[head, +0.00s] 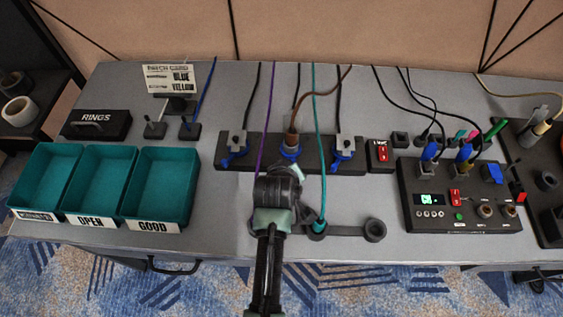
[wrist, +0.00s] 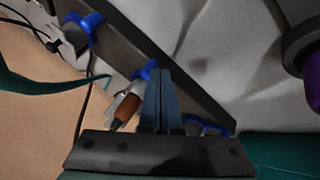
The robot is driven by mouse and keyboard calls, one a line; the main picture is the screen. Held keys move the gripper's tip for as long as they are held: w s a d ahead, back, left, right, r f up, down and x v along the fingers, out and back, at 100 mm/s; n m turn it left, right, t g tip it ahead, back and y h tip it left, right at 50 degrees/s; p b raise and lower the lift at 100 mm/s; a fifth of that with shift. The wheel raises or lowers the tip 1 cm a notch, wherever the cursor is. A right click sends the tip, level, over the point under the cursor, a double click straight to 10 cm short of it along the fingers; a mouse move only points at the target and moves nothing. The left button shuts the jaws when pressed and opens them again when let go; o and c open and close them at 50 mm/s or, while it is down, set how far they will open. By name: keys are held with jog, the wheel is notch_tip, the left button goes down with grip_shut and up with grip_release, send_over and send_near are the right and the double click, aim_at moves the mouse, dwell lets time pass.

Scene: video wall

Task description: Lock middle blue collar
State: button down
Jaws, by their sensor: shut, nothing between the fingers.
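The middle blue collar (head: 290,152) sits on the dark strip, around the base of a brown-cabled plug (head: 291,138). In the wrist view the middle blue collar (wrist: 147,70) shows beside the brown plug (wrist: 124,108), partly hidden by my fingers. My gripper (head: 296,172) is just in front of the middle collar in the head view. In the wrist view my gripper (wrist: 163,75) is shut and empty, its tips close to the collar; I cannot tell whether they touch it. The collar's lock position cannot be read clearly.
A left blue collar (head: 233,153) and a right blue collar (head: 342,156) flank it on the strip (head: 262,152). Purple and teal (head: 316,110) cables run close to my arm. A red switch (head: 380,153) stands right. Teal bins (head: 162,188) stand left.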

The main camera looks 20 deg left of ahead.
jog(key=shift+d, duration=0.1)
jog(key=shift+w+a, duration=0.1)
jog(key=shift+a, duration=0.1)
jog(key=shift+w+a, duration=0.35)
jog(key=shift+a, duration=0.2)
